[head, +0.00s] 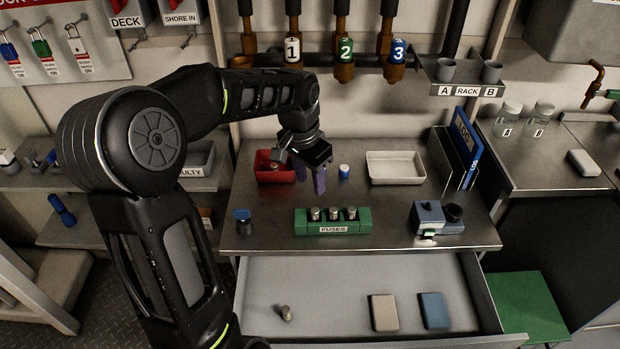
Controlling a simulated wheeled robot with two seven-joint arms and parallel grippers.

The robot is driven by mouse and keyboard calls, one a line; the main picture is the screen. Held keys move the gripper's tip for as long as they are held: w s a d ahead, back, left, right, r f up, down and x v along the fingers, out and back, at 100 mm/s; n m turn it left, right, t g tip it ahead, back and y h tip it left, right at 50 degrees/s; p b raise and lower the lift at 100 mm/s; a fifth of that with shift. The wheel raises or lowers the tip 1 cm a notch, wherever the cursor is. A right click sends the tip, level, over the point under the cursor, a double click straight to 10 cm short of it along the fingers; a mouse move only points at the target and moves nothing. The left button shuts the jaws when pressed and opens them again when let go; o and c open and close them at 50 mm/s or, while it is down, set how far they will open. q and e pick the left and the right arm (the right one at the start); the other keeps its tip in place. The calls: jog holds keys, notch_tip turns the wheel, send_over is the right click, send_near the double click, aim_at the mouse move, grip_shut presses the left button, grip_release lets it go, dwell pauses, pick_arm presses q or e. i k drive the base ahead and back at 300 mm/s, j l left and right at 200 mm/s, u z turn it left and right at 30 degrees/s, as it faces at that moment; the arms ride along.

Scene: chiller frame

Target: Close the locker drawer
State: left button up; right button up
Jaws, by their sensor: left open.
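The locker drawer (340,286) is pulled out below the metal bench top, at the lower middle of the head view. A small knob-like item (284,312), a beige block (384,312) and a blue block (434,310) lie in it. My right gripper does not show.
On the bench top (275,232) stand a red tray (268,176), a white tray (394,181), a green fuse block (322,226), a blue-grey device (427,218) and a blue binder (464,142). A green surface (527,307) is right of the drawer.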

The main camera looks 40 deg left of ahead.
aim_at(328, 297)
jog(key=k+l, duration=0.8)
jog(key=l, duration=0.15)
